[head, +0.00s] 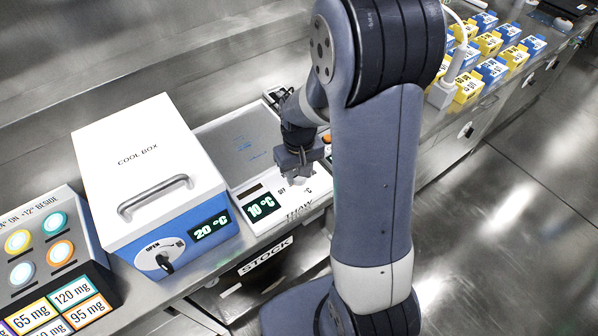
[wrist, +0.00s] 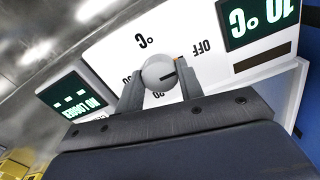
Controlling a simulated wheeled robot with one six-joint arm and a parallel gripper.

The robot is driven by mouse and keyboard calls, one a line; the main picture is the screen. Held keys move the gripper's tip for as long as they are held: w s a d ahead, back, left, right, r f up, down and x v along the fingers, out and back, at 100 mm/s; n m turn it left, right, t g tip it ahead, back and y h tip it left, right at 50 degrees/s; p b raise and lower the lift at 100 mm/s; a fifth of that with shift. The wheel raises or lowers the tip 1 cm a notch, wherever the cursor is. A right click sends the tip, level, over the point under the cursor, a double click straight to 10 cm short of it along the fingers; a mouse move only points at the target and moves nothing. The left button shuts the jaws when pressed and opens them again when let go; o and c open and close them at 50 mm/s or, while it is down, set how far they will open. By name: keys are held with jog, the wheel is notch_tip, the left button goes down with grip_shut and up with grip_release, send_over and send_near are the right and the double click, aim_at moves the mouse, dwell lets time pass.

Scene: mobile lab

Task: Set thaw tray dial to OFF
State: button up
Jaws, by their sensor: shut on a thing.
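The thaw tray (head: 240,140) stands right of the cool box, with a white front panel and a green display (head: 261,207) reading 10 °C. In the wrist view, the round light-grey dial (wrist: 157,70) sits on this panel. Its dark pointer line faces right in the picture, on the side of the OFF label (wrist: 192,47), but not clearly straight at it. My gripper (wrist: 161,82) is shut on the dial, one finger on each side. In the head view my gripper (head: 299,170) is over the panel and mostly hides the dial.
A cool box (head: 150,160) with a handle and a 20 °C display stands left of the tray. A panel with coloured buttons (head: 45,250) is at far left. Blue and yellow cartons (head: 490,70) stand at back right. A second display (wrist: 72,96) is beside the dial panel.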

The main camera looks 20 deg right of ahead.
jog(key=o, duration=1)
notch_tip(320, 180, up, 11)
jog(key=shift+f, duration=0.1)
dwell(0.4)
notch_tip(320, 180, down, 11)
jog(key=shift+r, duration=0.1)
dwell(0.3)
dwell(0.4)
